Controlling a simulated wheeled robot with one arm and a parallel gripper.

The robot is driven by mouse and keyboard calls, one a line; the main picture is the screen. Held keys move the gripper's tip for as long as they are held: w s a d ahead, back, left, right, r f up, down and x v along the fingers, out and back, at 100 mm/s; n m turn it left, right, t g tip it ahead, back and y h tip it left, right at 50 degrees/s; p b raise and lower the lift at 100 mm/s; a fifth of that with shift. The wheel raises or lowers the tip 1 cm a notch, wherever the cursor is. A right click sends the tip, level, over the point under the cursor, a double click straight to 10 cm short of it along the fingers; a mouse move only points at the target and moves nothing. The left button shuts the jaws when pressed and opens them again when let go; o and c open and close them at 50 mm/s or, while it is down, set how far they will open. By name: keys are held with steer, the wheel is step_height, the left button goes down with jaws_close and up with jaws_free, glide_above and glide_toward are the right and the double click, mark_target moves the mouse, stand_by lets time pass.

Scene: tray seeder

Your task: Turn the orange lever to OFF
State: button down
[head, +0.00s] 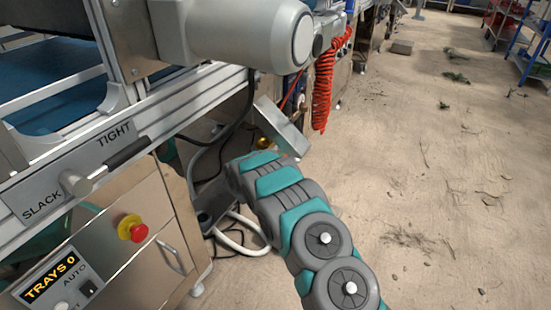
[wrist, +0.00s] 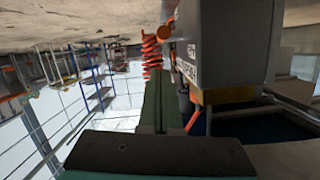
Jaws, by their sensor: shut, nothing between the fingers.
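In the wrist view a small orange part (wrist: 166,33) shows at the top, beside a grey housing (wrist: 203,38) with a white-lettered label too small to read. It looks like the orange lever, but its handle position is unclear. My gripper (wrist: 160,78) is shut and empty, its green fingers together and pointing up the picture toward the orange part. A gap seems to remain between them. In the head view I cannot make out the lever clearly, and my arm's end is partly hidden beside the machine.
A red coiled hose (head: 324,92) hangs near the machine; it also shows in the wrist view (wrist: 151,52). A black-gripped SLACK/TIGHT handle (head: 112,165), a red stop button (head: 132,228) and a TRAYS 0 panel (head: 62,283) are at left. Open floor lies right.

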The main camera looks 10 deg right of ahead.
steer(key=shift+w+a+f, duration=0.1)
steer(key=shift+a+f, duration=0.1)
steer(key=shift+f, duration=1.2)
steer(key=shift+s+a+f+p, duration=0.1)
steer(key=shift+f+p, duration=0.1)
steer(key=shift+f, duration=0.25)
steer(key=shift+s+a+f+p, duration=0.1)
steer(key=shift+f+p, duration=0.1)
steer(key=shift+f, duration=0.25)
